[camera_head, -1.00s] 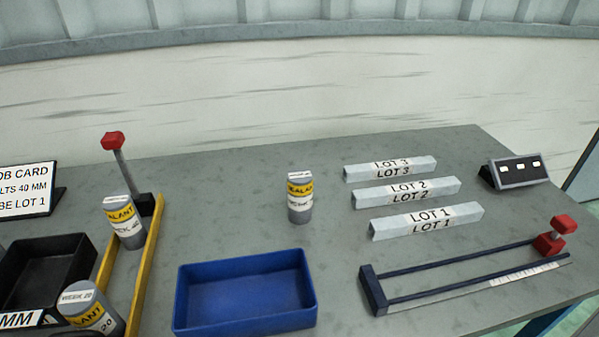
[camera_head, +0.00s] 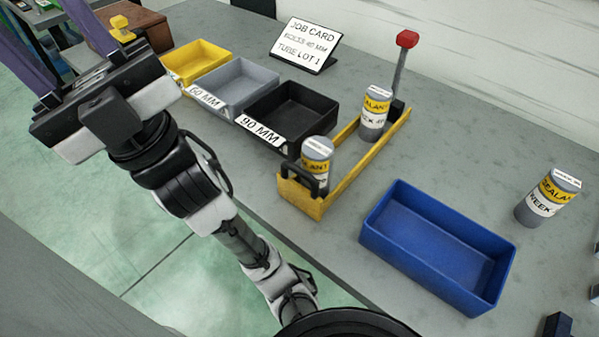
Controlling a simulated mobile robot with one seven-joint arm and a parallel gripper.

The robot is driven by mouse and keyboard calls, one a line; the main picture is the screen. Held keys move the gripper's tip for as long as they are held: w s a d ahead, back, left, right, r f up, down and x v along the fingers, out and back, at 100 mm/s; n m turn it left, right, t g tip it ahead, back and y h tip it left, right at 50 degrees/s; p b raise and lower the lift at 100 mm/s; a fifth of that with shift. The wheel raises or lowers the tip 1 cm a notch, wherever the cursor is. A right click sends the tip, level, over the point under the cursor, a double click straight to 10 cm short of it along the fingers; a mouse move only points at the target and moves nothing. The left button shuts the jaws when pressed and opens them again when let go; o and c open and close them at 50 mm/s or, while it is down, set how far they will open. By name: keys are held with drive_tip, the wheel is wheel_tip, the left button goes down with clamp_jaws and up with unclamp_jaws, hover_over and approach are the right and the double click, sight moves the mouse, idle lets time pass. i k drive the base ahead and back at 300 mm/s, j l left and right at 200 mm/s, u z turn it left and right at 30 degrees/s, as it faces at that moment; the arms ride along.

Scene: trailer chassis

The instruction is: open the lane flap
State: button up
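The lane is a yellow open-ended channel (camera_head: 352,150) on the bench, with two sealant cans standing in it. The near can (camera_head: 316,160) is by the front end and the far can (camera_head: 375,112) is farther back. A yellow front plate with a black handle (camera_head: 301,182) closes the near end; it looks like the flap and stands upright. A lever with a red knob (camera_head: 406,39) rises at the far end. My gripper (camera_head: 50,48) is at the upper left, over the floor side, well away from the lane. Its purple fingers are wide apart, with nothing seen between them; their tips are partly cut off.
A black bin (camera_head: 262,133), a grey bin and a yellow bin (camera_head: 182,75) stand left of the lane. A blue tray (camera_head: 375,235) lies to its right, with another sealant can (camera_head: 548,196) beyond. A job card (camera_head: 304,46) stands behind. The bench's front edge is clear before the lane.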

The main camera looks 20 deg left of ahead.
sight(309, 201)
drive_tip(key=k, duration=0.25)
drive_tip(key=k+j+z, duration=0.2)
drive_tip(key=z, duration=0.3)
drive_tip(key=k+j+z, duration=0.2)
drive_tip(key=z, duration=0.25)
drive_tip(key=k, duration=0.1)
